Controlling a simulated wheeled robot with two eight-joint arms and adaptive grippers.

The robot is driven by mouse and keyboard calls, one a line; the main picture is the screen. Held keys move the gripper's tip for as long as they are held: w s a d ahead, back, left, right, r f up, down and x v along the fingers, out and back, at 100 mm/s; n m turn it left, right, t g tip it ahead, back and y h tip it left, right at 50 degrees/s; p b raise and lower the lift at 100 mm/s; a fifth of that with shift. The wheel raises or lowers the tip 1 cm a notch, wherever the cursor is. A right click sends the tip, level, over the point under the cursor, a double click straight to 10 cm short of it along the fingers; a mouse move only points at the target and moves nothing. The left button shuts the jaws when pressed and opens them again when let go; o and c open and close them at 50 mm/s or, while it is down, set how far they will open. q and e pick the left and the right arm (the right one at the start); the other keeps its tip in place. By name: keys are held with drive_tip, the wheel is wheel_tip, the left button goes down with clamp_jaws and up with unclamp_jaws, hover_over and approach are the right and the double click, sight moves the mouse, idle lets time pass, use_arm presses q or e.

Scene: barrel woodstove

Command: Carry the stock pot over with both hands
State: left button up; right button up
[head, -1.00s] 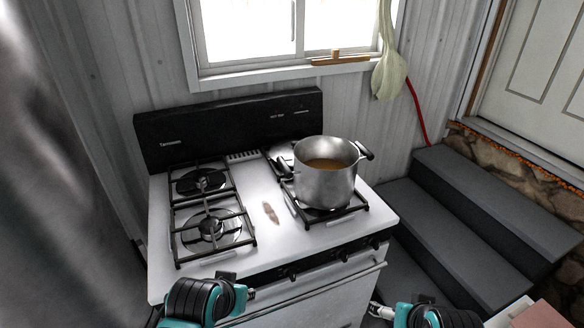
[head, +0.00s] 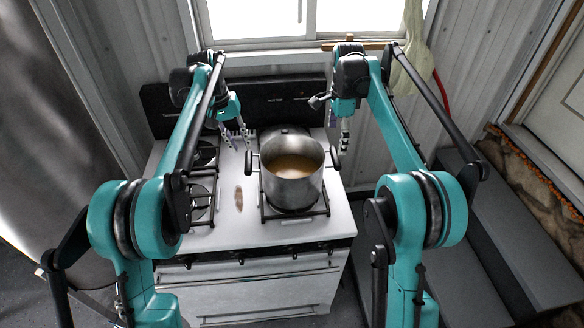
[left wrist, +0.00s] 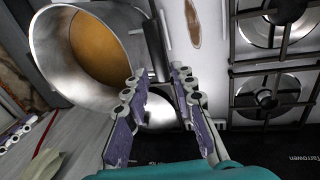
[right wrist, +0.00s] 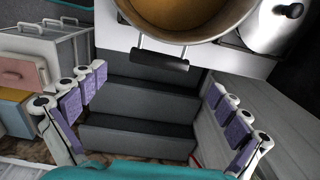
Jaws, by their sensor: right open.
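The stock pot (head: 292,187) is shiny metal with brown liquid inside. It sits upright on the front right burner of the stove. Its dark left handle (head: 252,163) and right handle (head: 335,157) stick out at the sides. My left gripper (head: 238,138) is open behind and left of the pot; in the left wrist view its fingers (left wrist: 155,78) stand on either side of the line of a dark handle (left wrist: 156,40), with no clear grip. My right gripper (head: 345,135) is open near the right handle; the right wrist view shows that handle (right wrist: 160,60) beyond its spread, empty fingers (right wrist: 152,82).
A shiny lidded metal item (right wrist: 270,25) stands just behind the pot. Empty burners (head: 200,195) are at the stove's left. Grey steps (head: 445,260) lie to the right, and a window (head: 300,20) is behind.

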sight(248, 157)
drive_tip(key=shift+w+a, duration=0.1)
use_arm(q)
drive_tip(key=shift+w+d, duration=0.1)
drive_tip(key=shift+f, duration=0.1)
use_arm(e)
drive_tip(key=shift+f, duration=0.1)
use_arm(q)
drive_tip(key=shift+x, duration=3.85)
use_arm(e)
drive_tip(key=shift+f, duration=3.85)
use_arm(q)
clamp_jaws()
use_arm(e)
drive_tip(key=c, duration=1.8)
